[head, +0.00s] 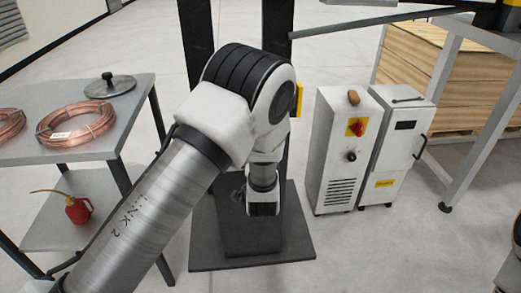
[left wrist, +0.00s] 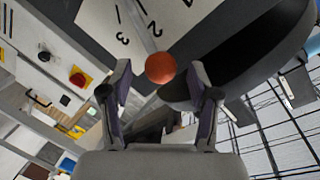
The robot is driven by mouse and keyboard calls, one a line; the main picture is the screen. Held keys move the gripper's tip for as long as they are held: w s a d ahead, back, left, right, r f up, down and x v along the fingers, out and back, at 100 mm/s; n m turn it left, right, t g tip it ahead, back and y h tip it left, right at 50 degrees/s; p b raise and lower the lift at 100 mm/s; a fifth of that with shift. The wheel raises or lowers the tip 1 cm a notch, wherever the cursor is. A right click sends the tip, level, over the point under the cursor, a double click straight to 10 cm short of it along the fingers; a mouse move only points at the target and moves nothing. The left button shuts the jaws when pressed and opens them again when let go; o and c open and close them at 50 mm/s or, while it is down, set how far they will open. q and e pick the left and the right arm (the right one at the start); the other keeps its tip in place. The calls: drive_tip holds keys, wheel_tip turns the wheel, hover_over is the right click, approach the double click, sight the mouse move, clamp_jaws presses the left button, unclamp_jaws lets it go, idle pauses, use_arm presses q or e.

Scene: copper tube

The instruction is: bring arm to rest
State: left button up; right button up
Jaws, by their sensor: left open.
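In the left wrist view an orange-red ball knob (left wrist: 160,68) sits in line with the gap between my left gripper's fingers (left wrist: 160,80), which stand apart on both sides. I cannot tell whether the knob is between the fingers or beyond them. Behind the knob is a pale plate (left wrist: 137,22) with the figures 2 and 3 and scale lines, beside a dark curved part (left wrist: 255,55). In the head view my left arm hides its own gripper, the knob and the plate. My right gripper is not in view.
A dark stand (head: 295,250) is behind my left arm. At left, a grey table (head: 98,150) holds copper coils (head: 75,124) and a dark disc (head: 110,86); a red oil can (head: 77,209) is on its lower shelf. White cabinets (head: 340,150) stand at right, near stacked boards (head: 440,75).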

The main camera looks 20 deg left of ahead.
use_arm(q)
drive_tip(key=v, duration=0.4)
drive_tip(key=shift+s+d+r, duration=0.1)
drive_tip(key=shift+s+d, duration=0.05)
drive_tip(key=shift+s, duration=0.1)
